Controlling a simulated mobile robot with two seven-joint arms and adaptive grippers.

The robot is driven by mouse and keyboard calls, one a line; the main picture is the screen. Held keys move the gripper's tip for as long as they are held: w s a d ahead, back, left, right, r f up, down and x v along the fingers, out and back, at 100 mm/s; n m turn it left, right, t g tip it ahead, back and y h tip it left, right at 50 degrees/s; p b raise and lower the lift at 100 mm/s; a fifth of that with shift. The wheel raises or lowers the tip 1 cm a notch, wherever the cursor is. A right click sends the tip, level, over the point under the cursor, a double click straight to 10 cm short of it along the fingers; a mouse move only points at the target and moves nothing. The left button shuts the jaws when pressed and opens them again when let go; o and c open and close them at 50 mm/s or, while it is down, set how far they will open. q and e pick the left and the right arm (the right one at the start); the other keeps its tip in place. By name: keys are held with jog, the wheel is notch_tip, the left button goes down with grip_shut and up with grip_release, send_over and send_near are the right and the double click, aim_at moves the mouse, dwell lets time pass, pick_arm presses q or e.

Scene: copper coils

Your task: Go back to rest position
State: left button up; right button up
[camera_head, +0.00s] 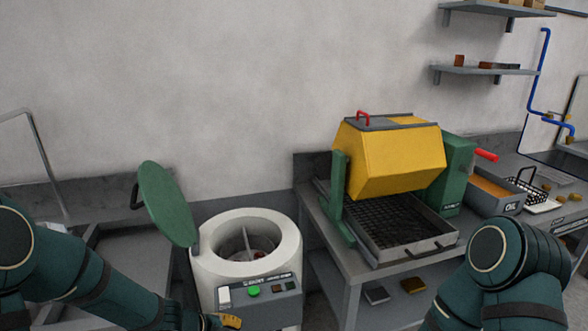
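My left arm comes in from the left and runs down to the bottom edge, in front of the white round machine (205,270). Its end is at the lower edge, beside a small gold-yellow piece (231,321); I cannot tell whether this is part of my gripper or a separate thing. The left fingers cannot be made out. My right arm shows only as a bent dark green elbow at the lower right, and its gripper is out of view.
The white machine's green lid (167,203) stands open, with copper-coloured pieces inside its drum. A yellow tumbler (388,160) sits above a black mesh tray (398,223) on a grey table. An oil bin (492,198) stands to the right. A grey sink (112,243) is at left.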

pick_arm(q)
jog(key=s+d+f+n+g+y, duration=0.1)
jog(key=s+d+f+n, duration=0.1)
jog(key=s+f+n, duration=0.4)
jog(key=s+d+f+n+g+y, duration=0.1)
jog(key=s+f+n, duration=0.6)
jog(key=n, duration=1)
jog(key=shift+s+d+g, duration=0.5)
jog(key=shift+s+d, duration=0.5)
jog(key=shift+s, duration=0.1)
jog(key=shift+a, duration=0.15)
